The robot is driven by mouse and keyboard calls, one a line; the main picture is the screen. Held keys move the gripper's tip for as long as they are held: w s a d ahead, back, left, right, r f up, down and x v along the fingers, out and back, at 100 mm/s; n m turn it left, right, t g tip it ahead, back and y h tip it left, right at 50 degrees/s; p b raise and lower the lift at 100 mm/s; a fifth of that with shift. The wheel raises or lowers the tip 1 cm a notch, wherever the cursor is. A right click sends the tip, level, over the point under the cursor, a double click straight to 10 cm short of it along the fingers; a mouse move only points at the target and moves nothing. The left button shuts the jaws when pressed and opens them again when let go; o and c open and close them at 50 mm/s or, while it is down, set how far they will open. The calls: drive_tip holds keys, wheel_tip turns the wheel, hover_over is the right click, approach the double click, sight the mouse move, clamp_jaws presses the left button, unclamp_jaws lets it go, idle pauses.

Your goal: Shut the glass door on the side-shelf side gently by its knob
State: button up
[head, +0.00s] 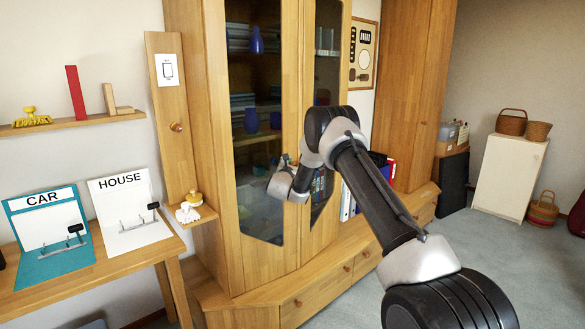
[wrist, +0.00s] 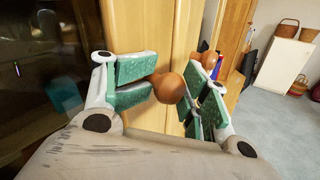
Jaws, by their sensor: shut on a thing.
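The glass door on the side-shelf side (head: 262,215) is the left one of a wooden cabinet, with a dark pane in a timber frame. In the wrist view its round brown knob (wrist: 171,88) sits between the green pads of my gripper (wrist: 174,95), which is shut on it. In the head view my gripper (head: 284,163) is at the right edge of this door, and the knob is hidden there. The door looks nearly in line with the other door (head: 309,235); I cannot tell whether a small gap is left.
A second knob (wrist: 209,60) shows behind the right finger. A small side shelf (head: 206,214) with figures is left of the cabinet. Drawers (head: 318,297) jut out below the doors. A table (head: 140,262) stands at the left; grey floor (head: 480,260) is free at right.

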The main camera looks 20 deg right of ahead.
drive_tip(key=shift+d+r, duration=0.15)
drive_tip(key=shift+d, duration=0.5)
drive_tip(key=o, duration=1.1)
drive_tip(key=shift+c, duration=0.2)
drive_tip(key=shift+o, duration=0.2)
drive_tip(key=shift+d, duration=0.1)
drive_tip(key=shift+s+a, duration=0.15)
drive_tip(key=shift+a, duration=0.05)
drive_tip(key=v, duration=1.2)
drive_tip(key=shift+a+f, duration=0.15)
drive_tip(key=shift+f, duration=0.1)
